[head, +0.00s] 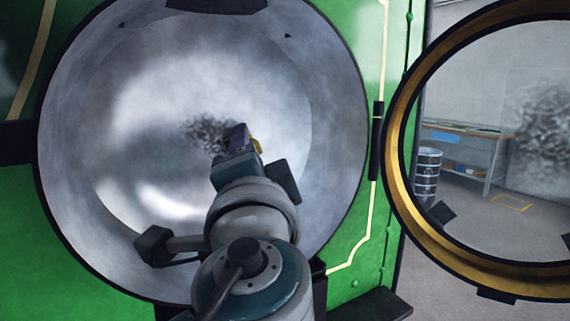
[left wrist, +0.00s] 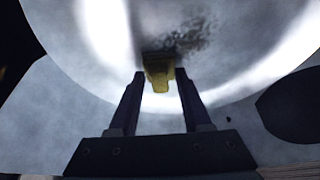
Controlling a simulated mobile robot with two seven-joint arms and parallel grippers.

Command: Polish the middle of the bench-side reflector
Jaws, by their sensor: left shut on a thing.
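The reflector (head: 150,120) is a big silver bowl set in the green tram front, and its surface also fills much of the left wrist view (left wrist: 230,80). A dark, speckled smudge (head: 203,134) lies near its middle and also shows in the left wrist view (left wrist: 192,38). My left gripper (head: 240,142) is inside the bowl, just right of the smudge in the head view. It is shut on a small yellow pad (left wrist: 158,74) with a dark front end close to the smudge. I cannot tell if the pad touches the metal. My right gripper is not in view.
A round glass door with a brass rim (head: 398,165) stands open at the right, with a grey smudge (head: 545,120) on its glass. Behind it are a workbench (head: 465,130) and a metal drum (head: 427,175). A dark ledge (head: 365,305) juts out below.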

